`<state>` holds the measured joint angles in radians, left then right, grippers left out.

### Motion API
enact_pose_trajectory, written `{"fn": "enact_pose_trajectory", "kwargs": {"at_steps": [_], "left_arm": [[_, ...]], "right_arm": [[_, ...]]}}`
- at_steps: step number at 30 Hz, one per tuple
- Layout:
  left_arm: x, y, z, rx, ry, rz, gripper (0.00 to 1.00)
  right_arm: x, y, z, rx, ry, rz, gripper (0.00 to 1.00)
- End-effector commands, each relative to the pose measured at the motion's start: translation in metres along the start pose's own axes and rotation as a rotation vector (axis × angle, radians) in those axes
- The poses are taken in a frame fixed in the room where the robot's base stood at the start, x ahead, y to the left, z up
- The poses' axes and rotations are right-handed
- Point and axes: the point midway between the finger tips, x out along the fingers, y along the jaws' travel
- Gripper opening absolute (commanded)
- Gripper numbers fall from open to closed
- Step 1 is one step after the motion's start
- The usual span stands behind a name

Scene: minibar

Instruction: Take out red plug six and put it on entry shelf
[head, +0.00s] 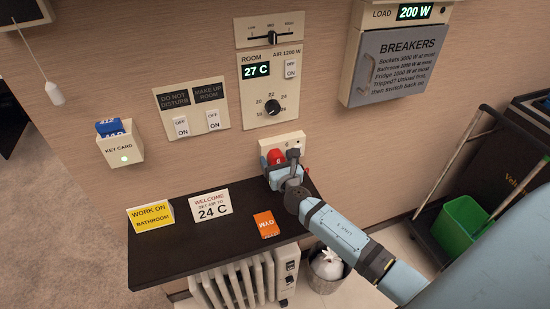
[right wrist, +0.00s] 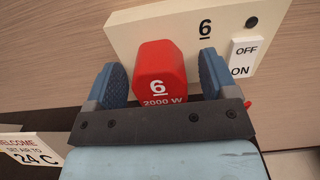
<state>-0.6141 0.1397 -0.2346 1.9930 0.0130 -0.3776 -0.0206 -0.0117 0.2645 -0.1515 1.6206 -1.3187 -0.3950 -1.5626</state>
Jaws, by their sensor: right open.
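The red plug marked 6 and 2000 W (right wrist: 161,72) sits against the cream socket plate 6 on the wall; it also shows in the head view (head: 275,157). My right gripper (right wrist: 160,82) is open, with one blue finger on each side of the plug. I see gaps between the fingers and the plug. In the head view my right gripper (head: 278,165) reaches the socket plate (head: 293,141) from the lower right. The dark entry shelf (head: 165,265) is on the wall below the socket. My left gripper is not in view.
On the shelf are a yellow bathroom sign (head: 151,214), a white welcome card (head: 211,205) and an orange item (head: 266,224). A white radiator (head: 235,283) and a bin (head: 328,268) stand below. The socket's switch (right wrist: 243,57) is right of the plug. The shelf's front left is clear.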

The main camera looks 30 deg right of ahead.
Motion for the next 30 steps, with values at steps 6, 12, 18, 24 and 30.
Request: {"fn": "enact_pose_trajectory", "kwargs": {"at_steps": [6, 12, 18, 24, 30], "left_arm": [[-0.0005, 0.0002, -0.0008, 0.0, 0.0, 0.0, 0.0], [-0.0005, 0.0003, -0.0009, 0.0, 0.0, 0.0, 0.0], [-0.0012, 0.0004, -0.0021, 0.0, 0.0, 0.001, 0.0], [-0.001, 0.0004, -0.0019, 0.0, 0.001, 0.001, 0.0], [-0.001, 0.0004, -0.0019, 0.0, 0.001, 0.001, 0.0]], "right_arm": [[0.0, -0.0002, 0.0, -0.001, 0.0, 0.0, 0.79], [0.0, -0.0001, 0.0, 0.0, 0.0, 0.0, 0.79], [0.0001, -0.0002, 0.0004, -0.001, 0.0, 0.0, 0.79], [0.0, -0.0001, 0.0, 0.0, 0.0, 0.0, 0.67], [0.0, 0.0, 0.0, 0.0, 0.0, 0.0, 0.21]]}}
